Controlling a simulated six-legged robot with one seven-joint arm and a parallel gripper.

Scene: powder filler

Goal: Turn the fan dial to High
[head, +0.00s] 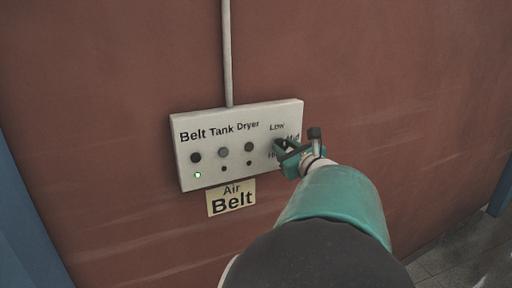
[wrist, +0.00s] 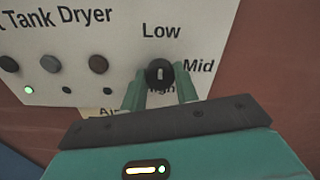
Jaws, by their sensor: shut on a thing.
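The fan dial (wrist: 160,73) is a round dark knob with a pale mark that runs roughly up and down, towards the "Low" label. "Low" is printed above it, "Mid" to its right, and "High" below it, partly hidden. My gripper (wrist: 160,86) has its two green fingers on either side of the dial, shut on it. In the head view my gripper (head: 283,148) reaches the right part of the white control panel (head: 185,128) and covers most of the dial.
Dark buttons labelled Belt (head: 196,157), Tank (head: 223,152) and Dryer (head: 249,147) sit left of the dial. The small light (head: 197,175) under Belt glows. An "Air Belt" sign (head: 231,197) hangs below the panel. A grey pipe (head: 227,55) runs up the reddish wall.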

